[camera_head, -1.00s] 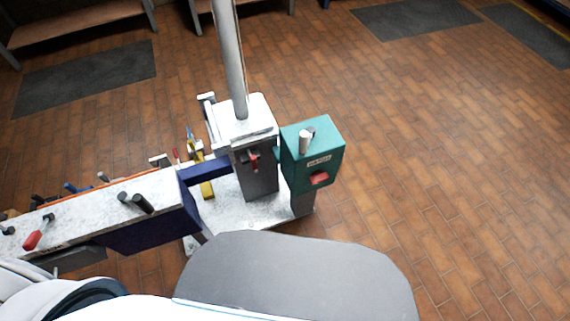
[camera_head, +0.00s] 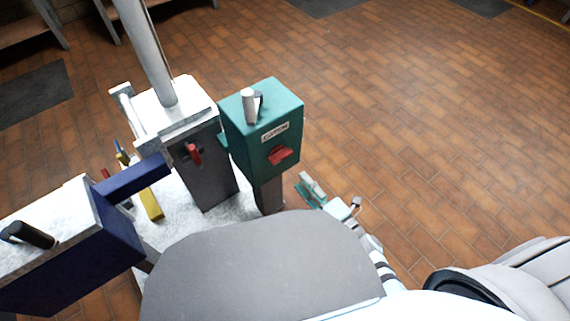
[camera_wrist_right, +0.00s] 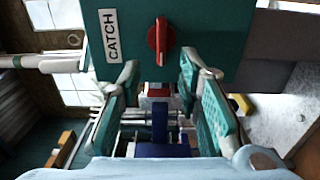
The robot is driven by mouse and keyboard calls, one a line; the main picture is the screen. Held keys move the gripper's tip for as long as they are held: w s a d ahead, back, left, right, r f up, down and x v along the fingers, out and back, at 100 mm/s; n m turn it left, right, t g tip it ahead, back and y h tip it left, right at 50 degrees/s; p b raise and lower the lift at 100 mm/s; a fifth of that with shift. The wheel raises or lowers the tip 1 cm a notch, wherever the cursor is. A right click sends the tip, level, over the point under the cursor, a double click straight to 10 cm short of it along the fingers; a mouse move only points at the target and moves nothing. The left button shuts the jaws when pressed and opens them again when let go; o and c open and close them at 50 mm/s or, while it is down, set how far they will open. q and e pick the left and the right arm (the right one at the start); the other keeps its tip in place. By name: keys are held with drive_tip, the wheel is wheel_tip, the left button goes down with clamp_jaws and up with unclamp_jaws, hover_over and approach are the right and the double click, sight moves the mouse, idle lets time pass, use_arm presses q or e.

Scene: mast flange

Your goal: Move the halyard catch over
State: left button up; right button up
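The halyard catch is a teal box (camera_head: 262,125) on a dark post, right of the mast base. It has a white CATCH label (camera_head: 275,132) and a red knob (camera_head: 284,155) on its front face. In the right wrist view the red knob (camera_wrist_right: 157,40) stands upright near the top, beside the label (camera_wrist_right: 110,36). My right gripper (camera_head: 312,190) shows low and right of the box. Its teal fingers (camera_wrist_right: 158,85) are spread apart below the knob, with nothing between them. My left gripper is out of view.
A pale mast (camera_head: 147,50) rises from a grey block (camera_head: 205,165) with a small red lever (camera_head: 193,153). A dark blue bench-like unit (camera_head: 100,265) stands at left. The tiled floor (camera_head: 430,110) right of the box is clear.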

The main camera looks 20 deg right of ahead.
sight(284, 159)
drive_tip(key=b+x, duration=0.2)
drive_tip(key=x, duration=0.7)
drive_tip(key=shift+w+a+f, duration=0.1)
drive_tip(key=shift+w, duration=0.3)
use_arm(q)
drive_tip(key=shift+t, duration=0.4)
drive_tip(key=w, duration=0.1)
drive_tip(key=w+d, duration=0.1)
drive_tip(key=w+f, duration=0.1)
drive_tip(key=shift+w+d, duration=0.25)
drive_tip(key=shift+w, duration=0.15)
use_arm(e)
drive_tip(key=shift+w+a, duration=0.1)
drive_tip(key=shift+w, duration=0.2)
